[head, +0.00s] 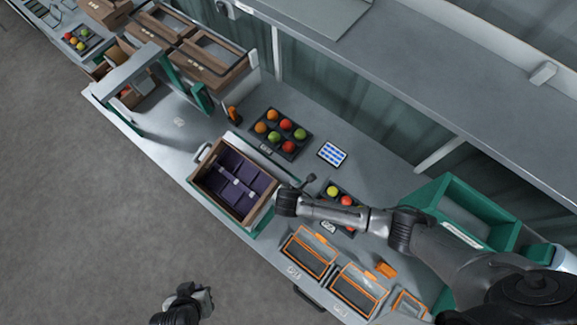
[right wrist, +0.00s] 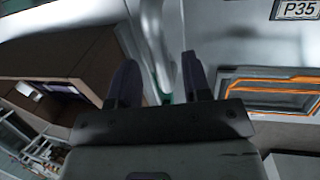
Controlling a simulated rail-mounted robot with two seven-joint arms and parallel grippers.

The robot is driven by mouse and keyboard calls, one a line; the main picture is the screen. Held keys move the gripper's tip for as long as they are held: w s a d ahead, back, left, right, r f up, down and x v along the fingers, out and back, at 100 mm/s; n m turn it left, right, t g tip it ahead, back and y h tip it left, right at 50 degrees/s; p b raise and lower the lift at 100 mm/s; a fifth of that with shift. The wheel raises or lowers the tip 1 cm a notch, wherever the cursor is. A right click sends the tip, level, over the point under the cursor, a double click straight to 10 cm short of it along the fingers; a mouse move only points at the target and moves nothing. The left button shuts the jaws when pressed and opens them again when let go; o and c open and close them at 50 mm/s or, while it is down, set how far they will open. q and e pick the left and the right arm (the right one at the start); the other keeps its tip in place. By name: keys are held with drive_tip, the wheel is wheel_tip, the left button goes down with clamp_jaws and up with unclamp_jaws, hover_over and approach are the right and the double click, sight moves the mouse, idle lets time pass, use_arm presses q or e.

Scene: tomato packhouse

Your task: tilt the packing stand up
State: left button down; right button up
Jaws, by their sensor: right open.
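The packing stand (head: 207,147) is on the grey bench, left of my right gripper, and carries a brown crate (head: 207,184) with a dark purple inside. A pale curved bar, perhaps the stand's handle, shows in the right wrist view (right wrist: 154,40), between or just beyond the fingers. My right gripper (right wrist: 160,78) is open with a finger on each side of that bar; contact cannot be told. In the head view it is at the crate's right side, its fingertips mostly hidden by the wrist. My left gripper (head: 203,299) is over the floor, apart from the bench; its jaws are unclear.
Black trays of tomatoes (head: 280,134) and a blue-and-white device (head: 332,154) are behind the crate. Orange-rimmed bins (head: 309,252) line the bench front on the right. A green crate (head: 465,208) stands at right. A grey frame (head: 128,69) stands at left.

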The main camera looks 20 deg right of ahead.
drive_tip(key=v, duration=1.3)
drive_tip(key=shift+s+r, duration=0.15)
drive_tip(key=shift+r, duration=0.05)
